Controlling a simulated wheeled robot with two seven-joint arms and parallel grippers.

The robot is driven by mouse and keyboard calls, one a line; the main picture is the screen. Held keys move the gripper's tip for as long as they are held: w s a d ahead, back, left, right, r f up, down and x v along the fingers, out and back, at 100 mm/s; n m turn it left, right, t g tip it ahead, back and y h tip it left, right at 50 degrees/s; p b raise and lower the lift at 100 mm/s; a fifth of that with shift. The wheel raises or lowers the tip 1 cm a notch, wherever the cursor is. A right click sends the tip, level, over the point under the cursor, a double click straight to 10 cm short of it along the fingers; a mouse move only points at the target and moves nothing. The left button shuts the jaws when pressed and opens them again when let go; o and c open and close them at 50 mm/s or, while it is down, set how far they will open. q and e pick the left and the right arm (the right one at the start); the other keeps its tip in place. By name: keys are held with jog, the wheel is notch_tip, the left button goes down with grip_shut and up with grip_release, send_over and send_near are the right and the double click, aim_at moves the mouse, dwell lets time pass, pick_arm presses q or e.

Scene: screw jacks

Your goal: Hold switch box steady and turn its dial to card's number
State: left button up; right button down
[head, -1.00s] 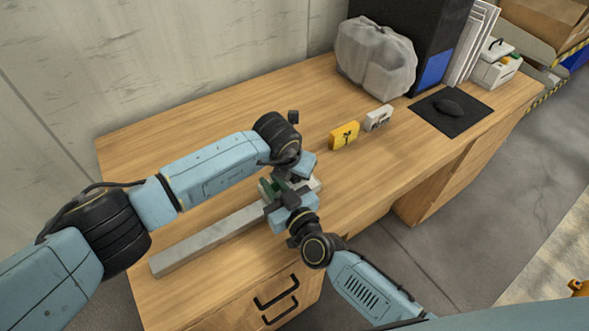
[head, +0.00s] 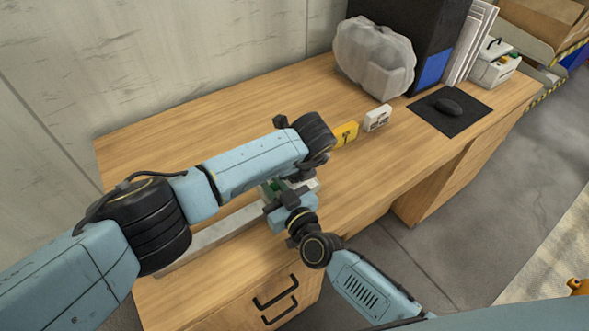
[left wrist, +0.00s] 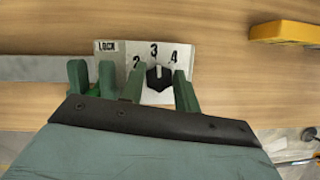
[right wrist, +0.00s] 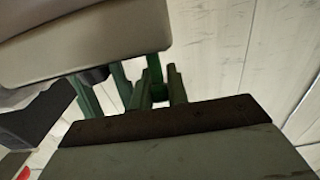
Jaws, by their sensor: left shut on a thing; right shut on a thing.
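The pale switch box (left wrist: 192,54) lies under my grippers, showing a LOCK label and the numbers 2, 3 and 4. My left gripper (left wrist: 157,75) is shut on its black dial (left wrist: 158,84), one green finger on each side. The dial's light pointer mark faces about the 3. My right gripper (right wrist: 157,80) is shut on the box; green fingers show at the box's left end in the left wrist view. In the head view, my left arm partly hides the box. The yellow card (head: 346,134) stands beyond it; I cannot read its number for certain.
A long grey bar (left wrist: 35,68) extends left from the box. A small white block (head: 377,118) stands by the card. The desk's middle (head: 230,110) is clear.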

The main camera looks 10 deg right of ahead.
pick_arm(q)
jog(key=shift+n+y, duration=0.3)
jog(key=shift+n, duration=0.4)
jog(key=o, duration=1)
jog(key=shift+c, duration=0.2)
